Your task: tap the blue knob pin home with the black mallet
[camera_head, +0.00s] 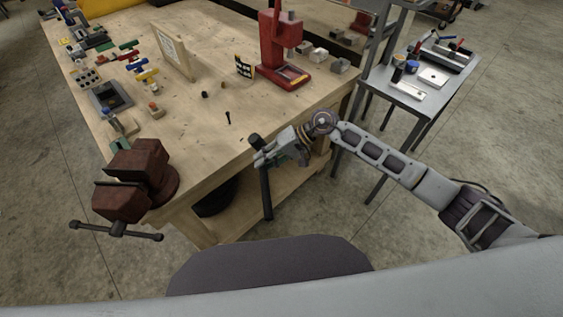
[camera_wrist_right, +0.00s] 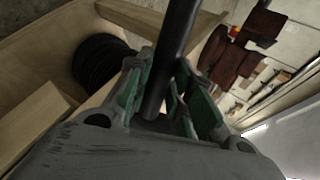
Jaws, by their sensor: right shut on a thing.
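My right gripper (camera_head: 276,154) is at the front edge of the wooden bench. It is shut on the black mallet (camera_head: 266,195), whose dark handle hangs down and whose head is at the upper left of the gripper. In the right wrist view the mallet's black shaft (camera_wrist_right: 171,60) runs between the green finger pads of the gripper (camera_wrist_right: 168,92). A small blue knob (camera_head: 106,113) shows at the bench's left side, beside a grey tray; it is too small to tell if it is the pin or how deep it sits. My left gripper is not in view.
A rust-brown vise (camera_head: 132,187) sits at the bench's near left corner. A red press (camera_head: 277,52) stands at the back right. Coloured clamps (camera_head: 147,75) and small parts line the left side. The middle of the bench (camera_head: 190,135) is mostly clear. A grey side table (camera_head: 397,93) stands at right.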

